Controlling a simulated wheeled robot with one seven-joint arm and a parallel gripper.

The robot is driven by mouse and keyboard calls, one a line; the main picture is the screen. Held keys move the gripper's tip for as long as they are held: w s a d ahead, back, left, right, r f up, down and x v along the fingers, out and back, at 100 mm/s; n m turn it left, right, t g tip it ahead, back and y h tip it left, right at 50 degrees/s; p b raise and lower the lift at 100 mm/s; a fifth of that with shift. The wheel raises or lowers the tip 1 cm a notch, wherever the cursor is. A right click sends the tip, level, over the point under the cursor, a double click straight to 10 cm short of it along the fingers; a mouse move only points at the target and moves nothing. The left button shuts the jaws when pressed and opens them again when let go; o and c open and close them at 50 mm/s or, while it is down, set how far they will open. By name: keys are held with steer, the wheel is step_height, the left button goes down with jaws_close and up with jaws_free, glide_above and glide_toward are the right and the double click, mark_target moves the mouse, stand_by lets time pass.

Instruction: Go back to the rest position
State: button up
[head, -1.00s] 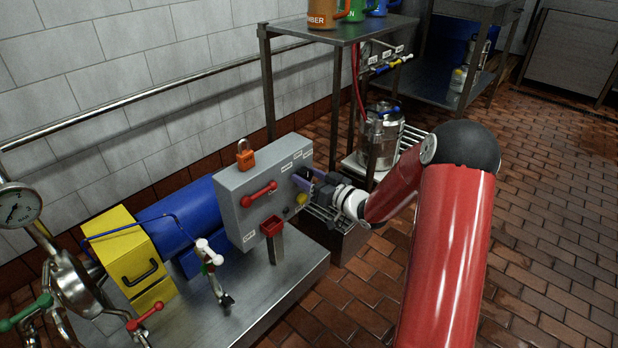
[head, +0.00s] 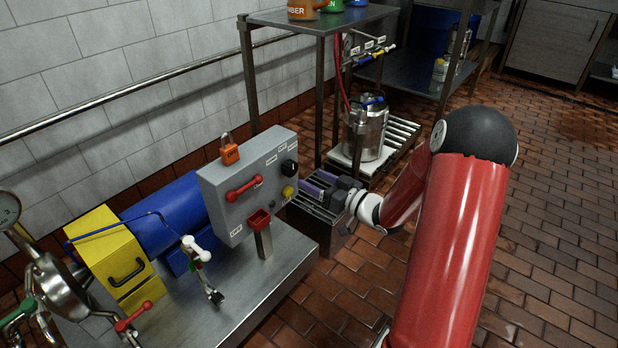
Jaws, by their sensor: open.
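My red arm reaches in from the lower right of the head view. My gripper (head: 314,189) is just right of the grey control box (head: 222,192), apart from it, over a slatted metal unit. The jaws are open and I see nothing between them. The box's front carries a red lever handle (head: 244,188), a black knob (head: 289,168) and a yellow button (head: 288,192). An orange padlock (head: 229,152) sits on top of the box.
A steel bench (head: 262,283) carries the box, a blue cylinder (head: 160,215) and a yellow cover (head: 104,252). The tiled floor (head: 555,225) at right is clear.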

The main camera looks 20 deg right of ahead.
stand_by(0.4)
steer(key=s+d+r+m+g+h, duration=0.25)
steer(key=s+r+h, duration=0.55)
steer(key=r+h, duration=0.4)
steer(key=s+a+m+g, duration=0.1)
steer(key=s+a+g, duration=0.2)
steer(key=s, duration=0.8)
steer(key=s+a+m+g+y, duration=0.1)
steer(key=s+a+g, duration=0.2)
steer(key=s, duration=0.9)
steer(key=shift+s+a+r, duration=0.2)
steer(key=shift+a, duration=0.45)
steer(key=shift+g, duration=0.25)
